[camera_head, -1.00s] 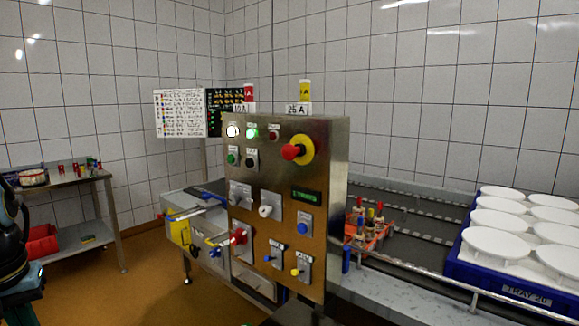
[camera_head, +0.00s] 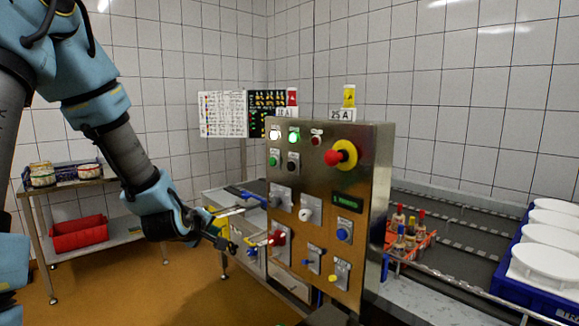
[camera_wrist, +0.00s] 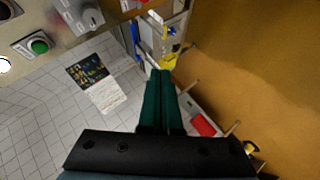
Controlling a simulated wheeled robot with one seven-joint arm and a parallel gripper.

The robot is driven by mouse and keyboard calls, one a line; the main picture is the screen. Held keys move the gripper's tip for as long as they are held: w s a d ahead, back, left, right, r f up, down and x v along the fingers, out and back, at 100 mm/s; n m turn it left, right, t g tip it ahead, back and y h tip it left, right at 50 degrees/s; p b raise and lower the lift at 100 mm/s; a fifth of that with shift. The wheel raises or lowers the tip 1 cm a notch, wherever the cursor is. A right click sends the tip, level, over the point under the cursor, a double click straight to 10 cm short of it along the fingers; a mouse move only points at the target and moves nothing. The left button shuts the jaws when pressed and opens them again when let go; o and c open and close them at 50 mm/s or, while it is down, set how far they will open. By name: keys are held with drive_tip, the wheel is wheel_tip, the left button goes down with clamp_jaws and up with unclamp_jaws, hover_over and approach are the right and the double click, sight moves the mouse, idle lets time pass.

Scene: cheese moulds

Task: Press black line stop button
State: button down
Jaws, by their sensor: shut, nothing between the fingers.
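The black stop button (camera_head: 293,162) sits on the upper left of the steel control panel (camera_head: 335,212), right of a green button (camera_head: 273,162). My gripper (camera_head: 232,247) is shut and empty, low and left of the panel in the head view, below the black button's height. The wrist view shows its teal fingers (camera_wrist: 160,100) together, with the green button (camera_wrist: 38,46) at upper left.
A yellow-handled part (camera_head: 215,222) stands behind my gripper. A conveyor (camera_head: 430,232) lies right; open floor lies left.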

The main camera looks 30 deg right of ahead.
sight(291, 166)
drive_tip(key=d+r+n+t+h, duration=0.4)
drive_tip(key=d+r+n+t, duration=0.3)
drive_tip(key=d+r+n, duration=0.5)
drive_tip(key=shift+w+d+r+n+t+h+p, duration=0.15)
drive_tip(key=shift+d+r+n+t+h+p, duration=0.15)
drive_tip(key=shift+d+r+n+h+p, duration=0.1)
drive_tip(key=w+d, duration=0.1)
drive_tip(key=d, duration=0.7)
drive_tip(key=shift+w+d, duration=0.35)
drive_tip(key=shift+b, duration=0.3)
idle(0.9)
drive_tip(key=shift+w+d+b, duration=0.1)
drive_tip(key=shift+d+b, duration=0.2)
drive_tip(key=shift+d, duration=0.1)
